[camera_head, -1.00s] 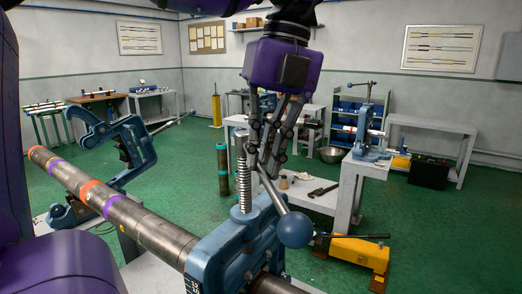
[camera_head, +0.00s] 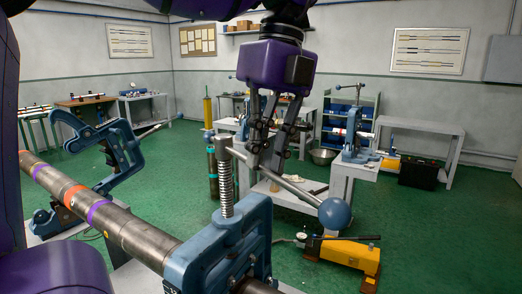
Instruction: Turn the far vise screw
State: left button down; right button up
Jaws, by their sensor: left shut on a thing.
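A blue pipe vise (camera_head: 245,240) stands in the lower middle, with an upright threaded screw (camera_head: 226,185) rising from its top. A grey handle bar (camera_head: 300,191) crosses the screw's top and slants down to the right, ending in a blue ball (camera_head: 335,213). My left gripper (camera_head: 264,160) reaches down from above and is shut on the bar, between the screw and the ball. A long steel pipe (camera_head: 130,228) with orange and purple bands runs through the vise. A second blue vise (camera_head: 118,152) at the left has its yoke swung up. My right gripper is out of view.
A yellow hand pump (camera_head: 345,257) is on the green floor at right. A white bench (camera_head: 345,180) behind carries another blue vise (camera_head: 357,140). A steel bowl (camera_head: 324,156) and a black crate (camera_head: 418,172) are farther back.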

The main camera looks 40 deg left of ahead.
pick_arm(q)
jog(key=shift+f, duration=0.45)
jog(key=c, duration=2.1)
grip_release()
jog(key=shift+o, duration=1.2)
jog(key=shift+w+a+r, duration=0.1)
jog(key=shift+a, duration=0.05)
jog(key=shift+r, duration=0.15)
jog(key=shift+r, duration=0.15)
notch_tip(320, 180, up, 7)
jog(key=w, duration=0.1)
jog(key=shift+w+d, duration=0.2)
jog(key=shift+w, duration=0.05)
